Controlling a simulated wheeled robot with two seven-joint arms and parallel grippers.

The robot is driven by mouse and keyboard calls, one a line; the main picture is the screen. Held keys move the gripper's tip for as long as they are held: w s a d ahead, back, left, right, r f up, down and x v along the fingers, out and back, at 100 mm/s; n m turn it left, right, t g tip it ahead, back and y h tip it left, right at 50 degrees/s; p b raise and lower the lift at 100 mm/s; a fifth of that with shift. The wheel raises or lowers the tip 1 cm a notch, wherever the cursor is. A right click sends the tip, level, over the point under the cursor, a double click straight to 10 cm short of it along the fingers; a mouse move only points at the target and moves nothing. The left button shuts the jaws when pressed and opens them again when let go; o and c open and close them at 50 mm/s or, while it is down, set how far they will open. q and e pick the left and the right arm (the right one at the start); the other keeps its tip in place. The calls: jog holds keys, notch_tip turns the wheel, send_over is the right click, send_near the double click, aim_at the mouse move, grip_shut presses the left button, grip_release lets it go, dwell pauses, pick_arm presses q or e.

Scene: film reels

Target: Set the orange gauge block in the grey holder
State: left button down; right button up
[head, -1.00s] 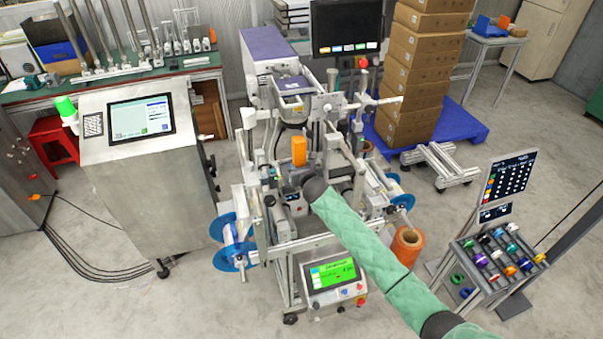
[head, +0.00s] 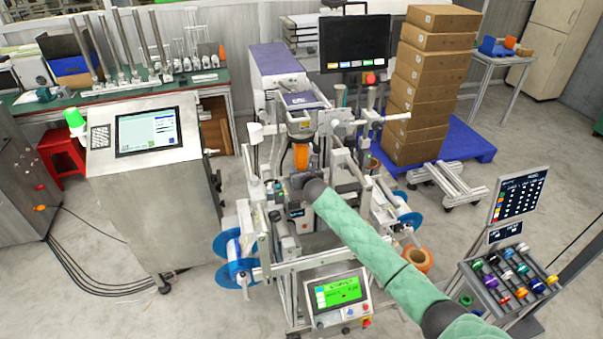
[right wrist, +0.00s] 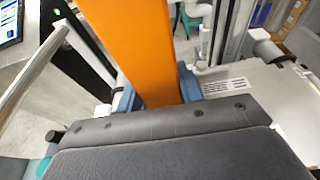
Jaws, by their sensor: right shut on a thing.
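The orange gauge block (head: 301,158) stands upright in front of the middle of the machine, just below its overhanging round dark part. My right gripper (head: 301,176) is shut on the block's lower part. In the right wrist view the block (right wrist: 150,50) rises from between the blue-grey fingers of my right gripper (right wrist: 157,95). The block's lower end is hidden by the gripper body. I cannot make out the grey holder for certain among the machine's grey parts. My left gripper is out of view.
The machine (head: 275,60) has posts and rods close on both sides of my right gripper. A control box with a green screen (head: 338,293) is at its front. A steel cabinet (head: 150,190) stands left, and a rack of coloured reels (head: 508,275) stands right.

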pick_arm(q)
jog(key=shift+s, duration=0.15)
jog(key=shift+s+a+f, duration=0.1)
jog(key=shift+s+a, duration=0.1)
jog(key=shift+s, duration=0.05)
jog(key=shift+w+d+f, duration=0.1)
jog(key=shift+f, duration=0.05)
pick_arm(e)
jog(key=shift+f, duration=0.4)
jog(key=o, duration=1.2)
jog(key=shift+c, duration=0.2)
jog(key=shift+f, duration=0.1)
